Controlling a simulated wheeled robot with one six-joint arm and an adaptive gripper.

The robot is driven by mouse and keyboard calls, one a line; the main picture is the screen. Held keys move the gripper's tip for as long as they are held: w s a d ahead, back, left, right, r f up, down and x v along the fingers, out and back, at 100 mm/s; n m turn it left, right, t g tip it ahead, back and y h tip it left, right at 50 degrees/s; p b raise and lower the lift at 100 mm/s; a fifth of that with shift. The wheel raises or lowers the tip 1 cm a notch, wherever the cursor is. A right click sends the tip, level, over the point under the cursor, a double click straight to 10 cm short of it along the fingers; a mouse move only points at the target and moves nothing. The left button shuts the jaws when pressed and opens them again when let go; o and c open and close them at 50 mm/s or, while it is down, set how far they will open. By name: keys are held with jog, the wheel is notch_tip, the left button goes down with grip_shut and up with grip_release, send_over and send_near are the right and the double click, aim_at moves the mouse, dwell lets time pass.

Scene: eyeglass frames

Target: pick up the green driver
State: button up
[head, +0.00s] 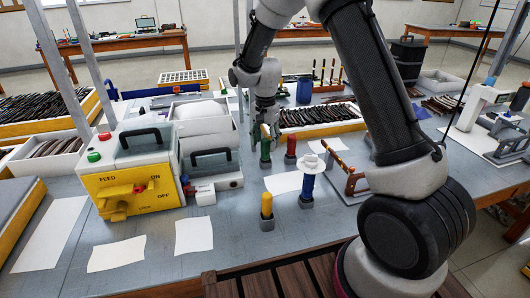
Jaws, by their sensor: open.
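The green driver (265,149) stands upright in a small dark holder on the grey workbench, left of the red driver (291,145). My gripper (264,131) points down at the upper end of the green driver's handle and is open. Its fingers overlap the top of the handle in the head view. I cannot tell whether they touch it.
A yellow driver (267,205) and a blue driver (307,189) under a white disc stand nearer the front edge. A yellow-fronted machine (132,187) stands at left. A tray of dark frames (318,117) lies behind. White sheets (193,233) lie on clear bench in front.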

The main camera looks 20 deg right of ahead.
aim_at(265, 150)
jog(key=f, duration=0.5)
jog(key=shift+w, duration=0.3)
jog(key=c, duration=1.2)
